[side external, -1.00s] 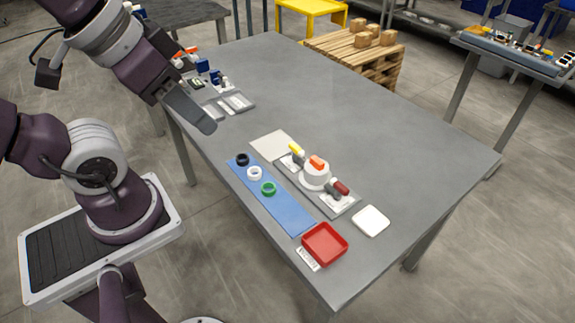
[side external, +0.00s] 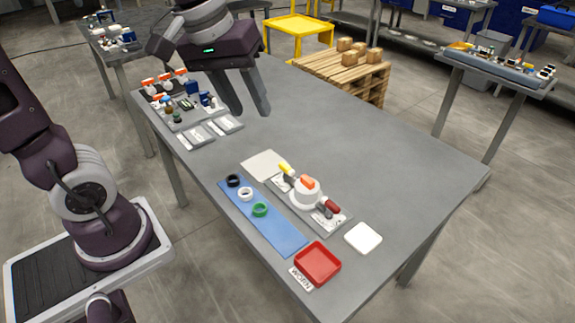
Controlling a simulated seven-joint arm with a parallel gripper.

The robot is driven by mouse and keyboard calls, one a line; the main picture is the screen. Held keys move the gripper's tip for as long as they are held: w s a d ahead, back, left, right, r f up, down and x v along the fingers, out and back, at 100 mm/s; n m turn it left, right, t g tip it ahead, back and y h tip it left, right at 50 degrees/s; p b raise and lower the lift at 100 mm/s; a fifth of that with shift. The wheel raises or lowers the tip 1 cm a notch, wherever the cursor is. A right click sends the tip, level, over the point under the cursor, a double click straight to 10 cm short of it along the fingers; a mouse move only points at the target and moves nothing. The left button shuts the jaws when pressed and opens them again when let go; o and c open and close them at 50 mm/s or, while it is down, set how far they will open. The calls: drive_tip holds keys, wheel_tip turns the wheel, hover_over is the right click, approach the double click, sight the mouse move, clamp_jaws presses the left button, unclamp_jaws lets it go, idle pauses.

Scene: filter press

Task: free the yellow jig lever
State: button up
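The yellow jig lever (side external: 286,169) is a small yellow-tipped handle at the far end of a grey jig plate (side external: 331,221) on the table. A white round press body (side external: 306,192) with an orange piece on top stands mid-plate. A dark red handle (side external: 329,206) sits at the near end. My gripper (side external: 252,113) is above the table's far part, up and to the left of the jig. Its two fingers point down, apart, with nothing between them. The exact position of the lever's latch is too small to tell.
A blue mat (side external: 270,229) left of the jig carries a black, a white and a green ring (side external: 260,210). A red tray (side external: 317,262), a white square (side external: 363,238) and a pale pad (side external: 264,166) surround the jig. Several small parts (side external: 190,103) crowd the far left. The table's right side is clear.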

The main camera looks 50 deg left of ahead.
drive_tip(key=w+a+f+n+g, duration=0.2)
drive_tip(key=w+a+f+n, duration=0.3)
drive_tip(key=w+f, duration=0.4)
drive_tip(key=n+g, duration=0.2)
drive_tip(key=n, duration=0.5)
hover_over(286, 167)
wheel_tip(286, 167, down, 13)
drive_tip(key=shift+w+f, duration=0.1)
wheel_tip(286, 167, down, 7)
drive_tip(key=shift+f, duration=0.15)
clamp_jaws()
